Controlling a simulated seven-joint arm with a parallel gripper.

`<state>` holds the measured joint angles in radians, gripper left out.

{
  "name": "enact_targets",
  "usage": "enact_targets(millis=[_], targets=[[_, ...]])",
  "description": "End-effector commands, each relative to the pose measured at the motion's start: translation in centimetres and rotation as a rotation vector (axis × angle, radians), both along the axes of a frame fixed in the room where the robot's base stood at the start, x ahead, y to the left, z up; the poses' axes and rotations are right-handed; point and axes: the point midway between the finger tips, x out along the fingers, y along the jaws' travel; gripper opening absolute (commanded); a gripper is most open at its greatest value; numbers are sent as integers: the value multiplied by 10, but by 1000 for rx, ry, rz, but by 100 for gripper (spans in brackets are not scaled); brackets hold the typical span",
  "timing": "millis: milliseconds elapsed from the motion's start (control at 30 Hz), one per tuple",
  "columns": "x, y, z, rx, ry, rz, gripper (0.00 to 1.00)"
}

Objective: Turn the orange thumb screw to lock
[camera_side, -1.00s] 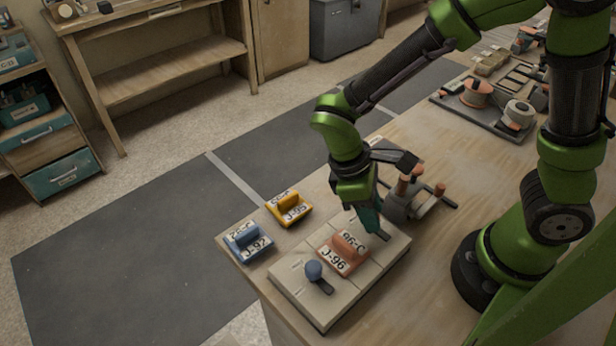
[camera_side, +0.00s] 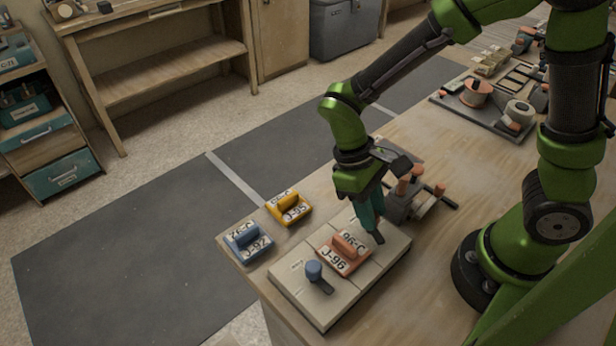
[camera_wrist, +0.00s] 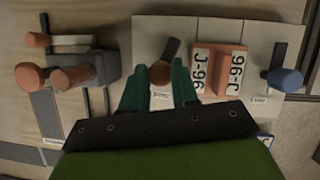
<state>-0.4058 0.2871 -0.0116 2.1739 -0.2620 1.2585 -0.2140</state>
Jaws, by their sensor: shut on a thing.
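The orange thumb screw (camera_wrist: 160,73) has a round brownish-orange head between my two teal fingers in the wrist view. A dark lever (camera_wrist: 171,48) extends from it, away from my palm. My gripper (camera_wrist: 160,80) is shut on the screw head, one finger on each side. In the side view my gripper (camera_side: 371,222) reaches down to the right-hand panel of the pale board (camera_side: 322,311). There the fingers hide the screw head, and only the dark lever (camera_side: 378,237) shows at their tips.
An orange J-96 block (camera_side: 344,253) sits mid-board, close beside my fingers. A blue knob (camera_side: 314,270) with a dark lever is at the board's left end. A clamp with orange handles (camera_side: 418,190) stands close behind my gripper. Blue (camera_side: 248,242) and yellow (camera_side: 289,209) blocks lie left.

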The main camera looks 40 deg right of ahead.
Motion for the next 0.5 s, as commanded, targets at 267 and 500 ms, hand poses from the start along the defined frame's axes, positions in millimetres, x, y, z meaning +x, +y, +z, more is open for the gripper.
enact_targets(millis=[267, 500], targets=[[1, -2, 1, 1, -2, -269, 0], [0, -3, 1, 2, -3, -498, 0]])
